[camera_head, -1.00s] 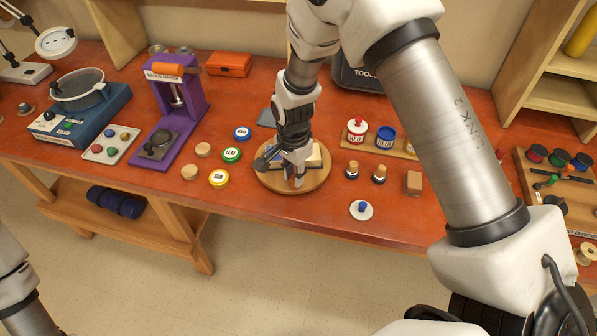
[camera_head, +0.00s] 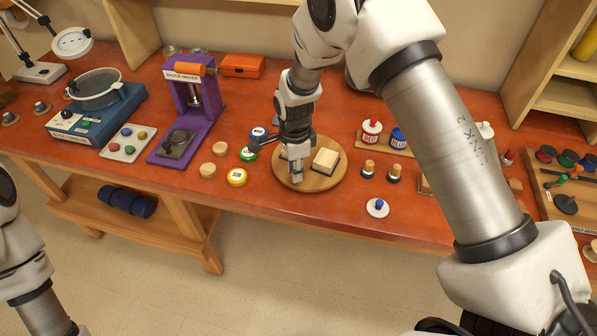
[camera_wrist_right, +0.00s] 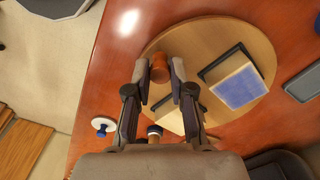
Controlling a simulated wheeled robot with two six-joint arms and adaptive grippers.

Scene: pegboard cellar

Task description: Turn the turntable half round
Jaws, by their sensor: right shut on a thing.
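The turntable (camera_head: 312,182) is a round pale wooden disc near the bench's front edge, and it fills much of the right wrist view (camera_wrist_right: 205,38). A brown upright peg (camera_wrist_right: 160,68) stands near its rim. My right gripper (camera_wrist_right: 161,75) is shut on this peg, with one finger on each side. In the head view my right gripper (camera_head: 296,178) is over the front left of the disc and hides the peg. A cream block (camera_head: 326,159) sits on the disc, with a blue face (camera_wrist_right: 240,86) in the wrist view. A second block (camera_wrist_right: 170,116) is partly hidden by the gripper. My left gripper is out of view.
Two small stampers (camera_head: 368,168) and a white disc with a blue knob (camera_head: 377,207) stand right. A purple badge maker (camera_head: 186,115) is further left. The bench front is mostly clear.

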